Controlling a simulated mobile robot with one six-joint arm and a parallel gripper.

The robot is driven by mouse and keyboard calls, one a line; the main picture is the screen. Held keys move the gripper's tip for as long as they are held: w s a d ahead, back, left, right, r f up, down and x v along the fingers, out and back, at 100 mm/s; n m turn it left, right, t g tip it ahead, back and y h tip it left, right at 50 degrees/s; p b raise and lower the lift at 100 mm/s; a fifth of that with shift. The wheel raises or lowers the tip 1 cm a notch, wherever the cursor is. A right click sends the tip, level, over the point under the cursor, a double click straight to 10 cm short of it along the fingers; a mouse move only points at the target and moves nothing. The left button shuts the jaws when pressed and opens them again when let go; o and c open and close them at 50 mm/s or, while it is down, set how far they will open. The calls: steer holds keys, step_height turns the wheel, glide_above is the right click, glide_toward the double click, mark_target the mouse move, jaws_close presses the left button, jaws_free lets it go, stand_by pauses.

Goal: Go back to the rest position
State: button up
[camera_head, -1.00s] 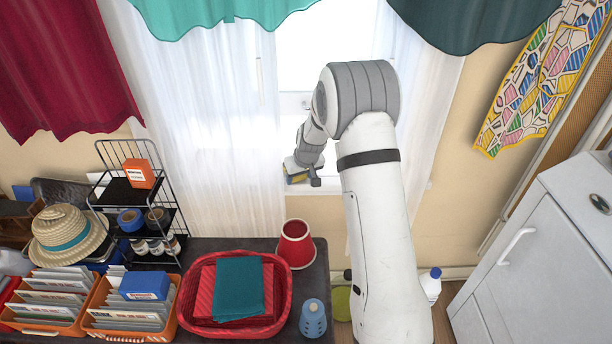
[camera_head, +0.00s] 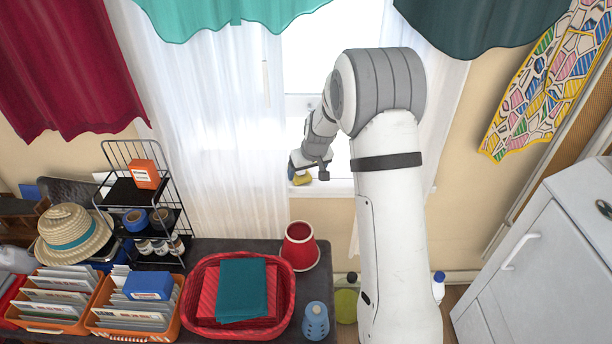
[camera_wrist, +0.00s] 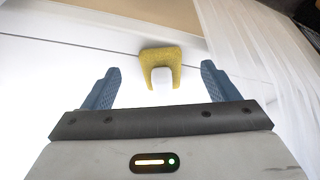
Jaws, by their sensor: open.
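My gripper (camera_head: 293,170) is at the end of my arm in front of the bright window in the head view. Its two blue fingers stand wide apart in the wrist view (camera_wrist: 159,74), with nothing held between them. A small yellow thing (camera_head: 303,180) sits on the white window sill (camera_head: 338,187), just beside the gripper. In the wrist view the yellow thing (camera_wrist: 159,53) lies beyond the fingertips, apart from them, with a pale part at its middle. My wrist partly hides this spot in the head view.
White curtains (camera_head: 235,150) hang left of my gripper. A white cabinet (camera_head: 540,260) stands at right.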

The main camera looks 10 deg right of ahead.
steer(key=s+r+g+p, duration=0.1)
steer(key=s+r+p, duration=0.5)
steer(key=s+r, duration=1.3)
steer(key=s+r+m+p, duration=0.1)
steer(key=s+r+p, duration=0.1)
steer(key=s, duration=0.7)
steer(key=s+r+m+g+p, duration=0.1)
steer(key=s+r+p, duration=0.2)
steer(key=s, duration=0.6)
step_height(320, 180, up, 2)
steer(key=shift+d+r+h, duration=0.1)
steer(key=shift+d+h, duration=0.05)
steer(key=shift+h, duration=0.25)
steer(key=shift+c, duration=0.3)
